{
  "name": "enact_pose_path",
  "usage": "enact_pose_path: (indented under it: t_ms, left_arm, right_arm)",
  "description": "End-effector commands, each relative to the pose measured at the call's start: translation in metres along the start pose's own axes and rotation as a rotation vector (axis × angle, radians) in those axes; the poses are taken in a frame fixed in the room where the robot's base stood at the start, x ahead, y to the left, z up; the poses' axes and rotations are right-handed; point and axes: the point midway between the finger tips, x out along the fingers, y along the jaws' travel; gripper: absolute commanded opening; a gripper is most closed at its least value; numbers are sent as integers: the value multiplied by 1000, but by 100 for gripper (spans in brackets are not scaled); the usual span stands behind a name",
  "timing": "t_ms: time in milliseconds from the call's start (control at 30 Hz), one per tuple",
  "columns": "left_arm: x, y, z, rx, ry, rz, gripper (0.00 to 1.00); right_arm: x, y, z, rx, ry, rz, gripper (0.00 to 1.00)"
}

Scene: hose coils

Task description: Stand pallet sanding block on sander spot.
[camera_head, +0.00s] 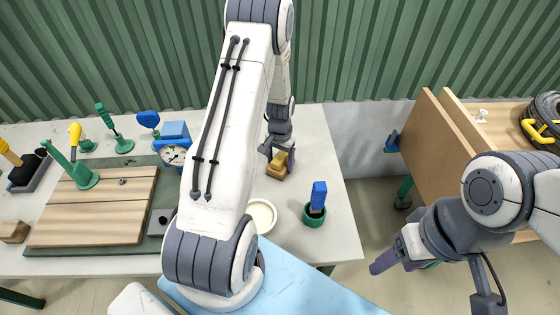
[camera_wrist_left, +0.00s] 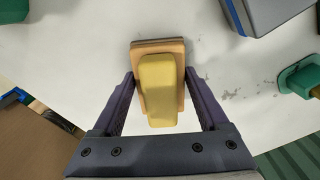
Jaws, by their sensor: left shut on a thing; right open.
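The sanding block (camera_head: 278,170) has a yellow top on a tan wooden base. It is near the back right of the grey-white table, and I cannot tell whether it touches the table. My left gripper (camera_head: 272,152) is shut on it. In the left wrist view, the block (camera_wrist_left: 160,88) sits between the two dark fingers of my left gripper (camera_wrist_left: 160,76). I cannot pick out a marked sander spot; my left arm hides part of the table. My right gripper (camera_head: 388,262) is open, in front of the wooden panels, away from the block.
A green cup with a blue-handled brush (camera_head: 316,204) and a cream dish (camera_head: 261,215) stand near the block. A dial gauge (camera_head: 174,154), a wooden board (camera_head: 95,208), green-based tools and a dark tray (camera_head: 28,170) fill the left. The table's right edge lies near the cup.

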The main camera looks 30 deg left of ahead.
Motion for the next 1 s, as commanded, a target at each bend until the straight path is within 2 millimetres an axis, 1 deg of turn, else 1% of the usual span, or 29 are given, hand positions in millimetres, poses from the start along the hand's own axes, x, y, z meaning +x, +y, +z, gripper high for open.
enact_pose_path:
  t_ms: [433, 467, 500, 533, 1000]
  left_arm:
    - [3, 0, 0, 0, 1, 0, 33]
    - [3, 0, 0, 0, 1, 0, 81]
    - [3, 0, 0, 0, 1, 0, 96]
    - [3, 0, 0, 0, 1, 0, 100]
    - [3, 0, 0, 0, 0, 0, 100]
  right_arm:
    - [2, 0, 0, 0, 0, 0, 61]
    - [2, 0, 0, 0, 0, 0, 61]
    - [2, 0, 0, 0, 0, 0, 61]
    - [2, 0, 0, 0, 0, 0, 61]
    - [2, 0, 0, 0, 0, 0, 61]
